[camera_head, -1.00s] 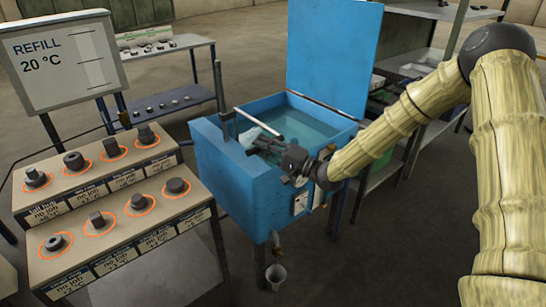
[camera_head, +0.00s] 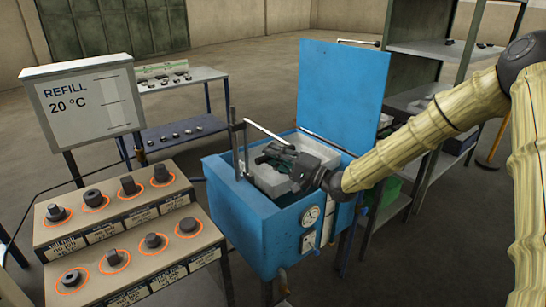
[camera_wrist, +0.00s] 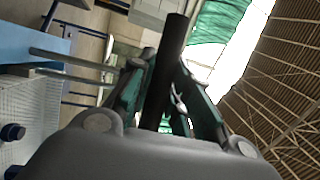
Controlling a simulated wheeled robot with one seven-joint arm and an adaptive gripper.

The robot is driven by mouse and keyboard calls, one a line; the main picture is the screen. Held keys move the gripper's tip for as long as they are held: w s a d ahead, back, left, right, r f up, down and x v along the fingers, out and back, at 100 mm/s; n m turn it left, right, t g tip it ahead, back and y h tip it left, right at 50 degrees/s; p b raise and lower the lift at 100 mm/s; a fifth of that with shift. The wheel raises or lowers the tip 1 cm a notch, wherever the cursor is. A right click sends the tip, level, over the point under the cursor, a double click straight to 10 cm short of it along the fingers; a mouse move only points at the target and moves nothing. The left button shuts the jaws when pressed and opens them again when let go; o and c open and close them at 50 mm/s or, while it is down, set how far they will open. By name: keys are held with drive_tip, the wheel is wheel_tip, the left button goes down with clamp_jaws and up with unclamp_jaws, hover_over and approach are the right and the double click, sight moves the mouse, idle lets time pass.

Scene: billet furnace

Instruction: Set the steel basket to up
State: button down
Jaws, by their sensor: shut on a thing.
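The steel basket (camera_head: 266,184) is pale grey and shows above the rim of the blue tank (camera_head: 233,213), whose hinged lid (camera_head: 343,95) stands open. My gripper (camera_head: 268,153) is at the basket, with its fingers over the basket's top. In the wrist view, my gripper (camera_wrist: 168,100) is shut on a dark upright bar (camera_wrist: 166,70), which seems to be the basket's handle. The lower part of the basket is hidden by the tank wall.
A post (camera_head: 235,145) with a grey rod (camera_head: 268,134) stands at the tank's left edge. A stepped rack (camera_head: 120,205) of dark parts and a REFILL sign (camera_head: 88,98) stand at left. Shelves (camera_head: 435,120) stand behind my arm on the right.

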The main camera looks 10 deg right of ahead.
drive_tip(key=shift+w+r, duration=0.15)
drive_tip(key=shift+r, duration=0.25)
drive_tip(key=c, duration=1.3)
unclamp_jaws()
drive_tip(key=shift+f, duration=0.2)
drive_tip(key=v, duration=1.2)
